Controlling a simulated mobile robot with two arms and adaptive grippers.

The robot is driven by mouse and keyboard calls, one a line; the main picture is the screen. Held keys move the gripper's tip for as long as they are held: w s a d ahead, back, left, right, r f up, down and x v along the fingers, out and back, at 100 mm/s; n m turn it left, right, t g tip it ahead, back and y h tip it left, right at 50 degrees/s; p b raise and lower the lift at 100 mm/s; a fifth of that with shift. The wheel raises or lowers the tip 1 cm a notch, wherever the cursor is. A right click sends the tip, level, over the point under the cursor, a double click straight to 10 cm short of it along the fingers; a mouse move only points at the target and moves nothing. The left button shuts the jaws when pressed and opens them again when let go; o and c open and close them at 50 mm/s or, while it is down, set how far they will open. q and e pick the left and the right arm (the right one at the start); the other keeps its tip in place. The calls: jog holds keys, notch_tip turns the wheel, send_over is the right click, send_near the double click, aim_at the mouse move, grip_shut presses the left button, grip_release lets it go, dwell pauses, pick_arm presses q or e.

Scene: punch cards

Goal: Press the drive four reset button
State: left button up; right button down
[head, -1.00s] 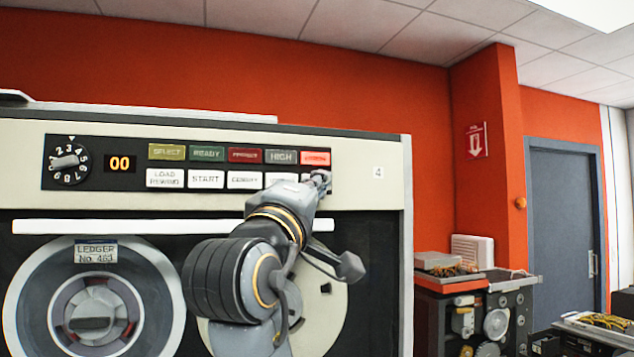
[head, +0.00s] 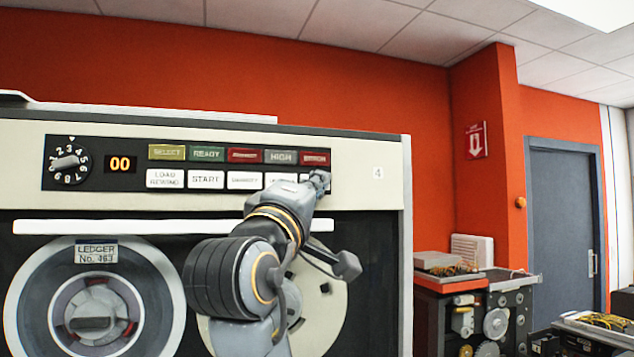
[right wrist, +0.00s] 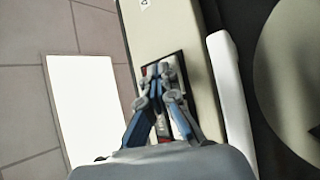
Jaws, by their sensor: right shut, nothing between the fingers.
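The drive marked 4 on its label (head: 378,172) has a black control panel (head: 125,180) with two rows of buttons. My right gripper (head: 320,182) is shut and empty, its fingertips at the right end of the lower row. It covers the last button there, so I cannot read that label or see for certain whether the tips touch it. The red ERROR lamp (head: 314,158) just above is dark. In the right wrist view the shut fingers (right wrist: 161,70) reach the panel end. My left gripper is not in view.
A white START button (head: 206,179) and other white buttons lie to the left along the row. A white ledge (head: 120,226) runs below the panel, above a tape reel (head: 155,300). Open machinery (head: 480,310) stands to the right, before a grey door (head: 562,220).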

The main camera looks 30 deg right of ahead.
jog(key=shift+s, duration=0.1)
jog(key=shift+s+a+b, duration=0.25)
jog(key=shift+s+b, duration=0.05)
jog(key=shift+s, duration=0.45)
jog(key=shift+s, duration=0.1)
jog(key=s, duration=0.2)
jog(key=s+a+b, duration=0.1)
jog(key=s, duration=0.1)
jog(key=shift+s, duration=0.35)
jog(key=shift+f, duration=0.1)
dwell(0.4)
